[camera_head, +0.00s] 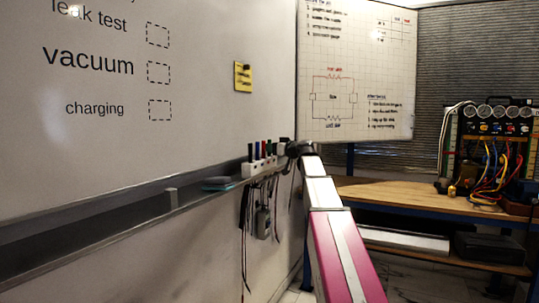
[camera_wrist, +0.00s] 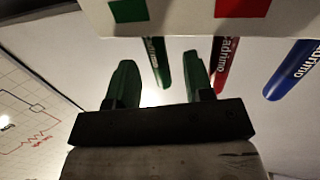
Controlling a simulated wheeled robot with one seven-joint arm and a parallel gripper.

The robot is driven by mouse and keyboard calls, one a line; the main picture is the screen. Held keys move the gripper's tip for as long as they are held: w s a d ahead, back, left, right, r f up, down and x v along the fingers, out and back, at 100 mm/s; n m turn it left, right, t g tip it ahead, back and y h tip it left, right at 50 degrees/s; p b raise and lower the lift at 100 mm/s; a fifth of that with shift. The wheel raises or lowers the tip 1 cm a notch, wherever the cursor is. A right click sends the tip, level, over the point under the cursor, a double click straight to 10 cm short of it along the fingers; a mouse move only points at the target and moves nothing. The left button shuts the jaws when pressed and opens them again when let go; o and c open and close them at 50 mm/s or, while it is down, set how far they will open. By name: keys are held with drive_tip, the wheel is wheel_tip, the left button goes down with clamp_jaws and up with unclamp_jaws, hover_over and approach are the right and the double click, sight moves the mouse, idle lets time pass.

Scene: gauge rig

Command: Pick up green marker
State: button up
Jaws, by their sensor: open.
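The green marker (camera_wrist: 155,62) stands in a white holder (camera_wrist: 180,15) that shows at the top of the wrist view, beside a green square. In the head view the green marker (camera_head: 263,149) is small in the row on the ledge. My gripper (camera_wrist: 158,63) is open, with its two green fingers on either side of the green marker in the picture. I cannot tell whether either finger touches it. In the head view my gripper (camera_head: 292,149) is dark and sits at the right end of the marker row, partly hidden by my arm.
A red marker (camera_wrist: 226,62) is close beside the right finger, and a blue marker (camera_wrist: 292,70) is farther right. The whiteboard (camera_head: 200,110) rises behind the ledge (camera_head: 120,216). Cables and a small device (camera_head: 262,222) hang below. A wooden bench (camera_head: 420,196) with gauges stands at right.

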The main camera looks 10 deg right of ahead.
drive_tip(key=shift+x, duration=1.15)
clamp_jaws()
